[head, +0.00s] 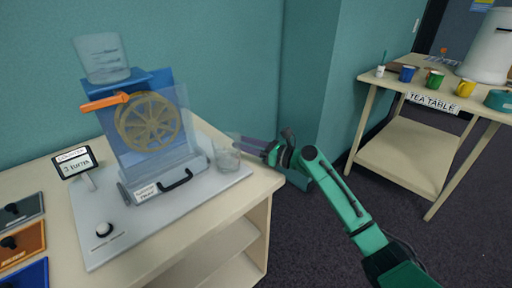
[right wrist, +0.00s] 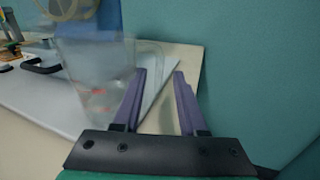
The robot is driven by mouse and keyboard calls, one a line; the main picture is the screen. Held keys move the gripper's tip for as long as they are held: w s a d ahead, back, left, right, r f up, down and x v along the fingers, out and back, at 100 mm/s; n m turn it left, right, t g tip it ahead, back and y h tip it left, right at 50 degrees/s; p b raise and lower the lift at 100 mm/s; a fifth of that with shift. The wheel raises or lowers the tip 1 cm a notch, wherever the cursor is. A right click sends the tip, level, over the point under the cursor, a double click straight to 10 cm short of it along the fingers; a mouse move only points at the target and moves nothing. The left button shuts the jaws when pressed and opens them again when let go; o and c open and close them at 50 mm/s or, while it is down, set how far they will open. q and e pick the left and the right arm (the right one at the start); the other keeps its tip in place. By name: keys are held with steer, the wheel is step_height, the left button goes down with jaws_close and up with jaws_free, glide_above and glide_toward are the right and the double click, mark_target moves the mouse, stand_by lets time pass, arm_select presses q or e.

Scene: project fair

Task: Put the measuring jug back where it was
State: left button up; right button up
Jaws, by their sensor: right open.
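The measuring jug (head: 228,158) is a clear, see-through cup standing at the right end of the pale grey base board (head: 207,197) of the wheel machine. It also shows in the right wrist view (right wrist: 92,88), with its clear handle on the gripper's side. My right gripper (head: 242,142) is open, its purple fingers pointing at the jug from the right. In the right wrist view the handle's outer edge appears in line with the gap between the fingertips (right wrist: 160,72); whether it lies inside the gap I cannot tell. My left gripper is not in view.
The machine has a yellow wheel (head: 149,122), an orange lever (head: 104,103) and a clear tank (head: 103,58) on top. A "3 turns" sign (head: 75,161) stands left. A teal wall is close behind. A tea table (head: 366,80) with cups is far right, with dark floor between.

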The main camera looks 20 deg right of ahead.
steer(key=b+v, duration=0.1)
steer(key=v, duration=0.9)
steer(key=shift+s+d+f, duration=0.15)
steer(key=shift+s+d, duration=0.05)
steer(key=shift+s, duration=0.1)
steer(key=shift+s+d, duration=0.3)
steer(key=shift+s, duration=0.1)
